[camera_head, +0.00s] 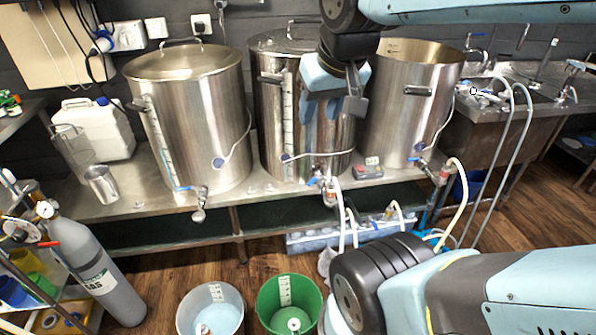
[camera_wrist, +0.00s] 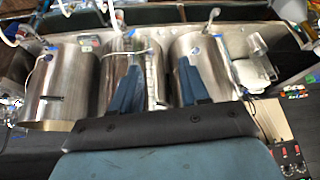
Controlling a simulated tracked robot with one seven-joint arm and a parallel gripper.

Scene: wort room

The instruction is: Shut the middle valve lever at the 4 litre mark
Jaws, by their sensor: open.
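The middle kettle (camera_head: 267,135) is a tall steel pot with a lid and a marked sight tube (camera_head: 289,120) on its front. Its valve (camera_head: 327,184) is low on the front, with a small blue lever (camera_head: 314,181); the lever's exact angle is too small to tell. A pale hose (camera_head: 338,215) hangs down from this valve. My gripper (camera_head: 332,112) is open and empty, in front of the kettle's upper body, well above the lever. In the wrist view, its two blue fingers (camera_wrist: 159,66) stand apart over the middle kettle. I cannot read the litre marks.
A lidded kettle (camera_head: 190,110) stands left and an open kettle (camera_head: 405,100) right, both with valves. A clear bucket (camera_head: 233,318) and a green bucket (camera_head: 265,315) are on the floor. A grey gas cylinder (camera_head: 100,285) stands left. A small boxed device (camera_head: 369,171) sits on the bench.

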